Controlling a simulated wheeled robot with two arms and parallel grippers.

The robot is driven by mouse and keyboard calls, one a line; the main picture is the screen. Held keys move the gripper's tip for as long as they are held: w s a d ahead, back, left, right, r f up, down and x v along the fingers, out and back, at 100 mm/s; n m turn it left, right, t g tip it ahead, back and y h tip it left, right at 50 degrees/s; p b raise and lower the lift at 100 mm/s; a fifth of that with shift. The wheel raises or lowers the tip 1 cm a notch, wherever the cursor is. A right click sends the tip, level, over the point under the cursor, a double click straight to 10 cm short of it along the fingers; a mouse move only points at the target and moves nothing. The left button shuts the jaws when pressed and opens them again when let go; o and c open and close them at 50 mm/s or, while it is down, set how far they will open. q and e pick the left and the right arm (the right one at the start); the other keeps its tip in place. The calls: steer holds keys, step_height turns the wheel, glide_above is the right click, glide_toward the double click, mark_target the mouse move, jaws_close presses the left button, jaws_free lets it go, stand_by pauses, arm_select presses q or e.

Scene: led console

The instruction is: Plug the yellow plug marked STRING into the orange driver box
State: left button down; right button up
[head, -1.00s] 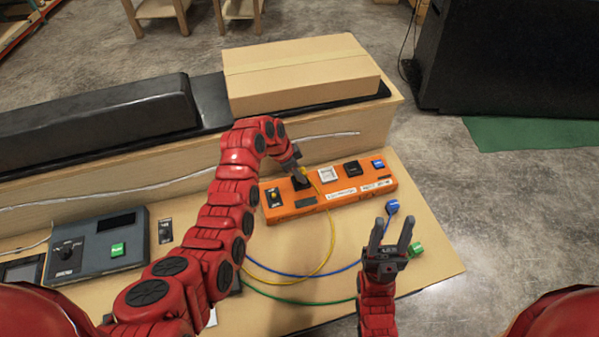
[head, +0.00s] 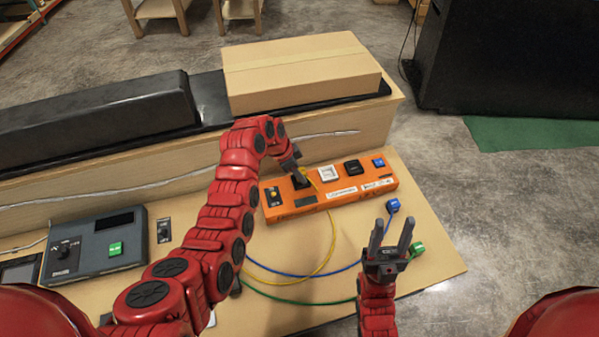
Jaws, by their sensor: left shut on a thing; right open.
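The orange driver box (head: 310,210) lies on the wooden bench, with a row of sockets and switches on its top. My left gripper (head: 298,178) is at the box's top, left of the white socket, and is shut on the yellow plug. The plug is mostly hidden by the gripper; its yellow cable (head: 333,235) runs down from there and curves to the left. I cannot tell whether the plug is fully seated in the box. My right gripper (head: 391,234) is open and empty, fingers pointing up the picture, in front of the box's right end.
A blue plug (head: 393,205) and a green plug (head: 416,249) lie on the bench beside my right gripper. A grey console (head: 96,243) stands at the left. A cardboard box (head: 302,75) sits on the raised ledge behind. The bench's right corner is clear.

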arm_select(q)
steer(key=shift+f+b, duration=0.3)
steer(key=shift+b, duration=0.25)
steer(key=shift+s+f+b, duration=0.2)
steer(key=shift+f+b, duration=0.05)
steer(key=shift+b, duration=0.25)
stand_by(0.9)
steer(key=c, duration=0.6)
jaws_free()
steer(key=shift+f, duration=0.1)
steer(key=shift+c, duration=0.2)
steer(key=shift+o, duration=1)
steer(key=shift+r, duration=0.35)
steer(key=shift+w+r, duration=0.2)
steer(key=shift+r, duration=3.15)
steer(key=shift+s+f, duration=0.1)
